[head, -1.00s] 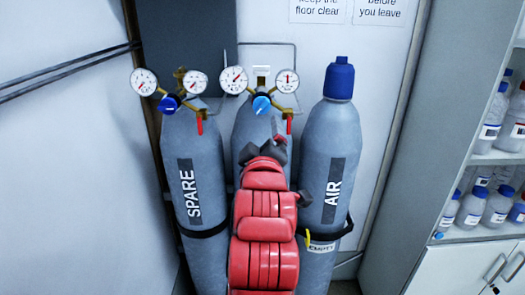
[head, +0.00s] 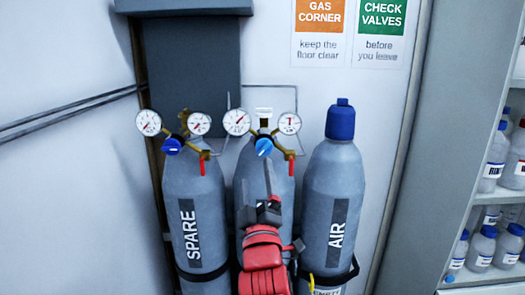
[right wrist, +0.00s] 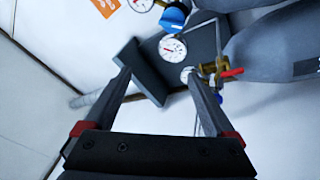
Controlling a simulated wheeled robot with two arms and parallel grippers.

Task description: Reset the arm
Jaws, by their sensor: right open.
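My right arm, in red, comes up from the bottom of the head view. Its dark gripper (head: 269,190) is in front of the middle gas cylinder (head: 241,185) and hides part of its body. In the right wrist view the two fingers of this gripper (right wrist: 157,76) are spread wide with nothing between them. Past the fingers, the gauges and a blue regulator knob (right wrist: 174,17) show apart from them. My left gripper is not in view.
A SPARE cylinder (head: 190,195) stands left and an AIR cylinder (head: 318,195) with a blue cap stands right. Two regulators with gauges (head: 236,122) sit on the left and middle cylinders. A shelf with bottles (head: 478,245) is at the right edge.

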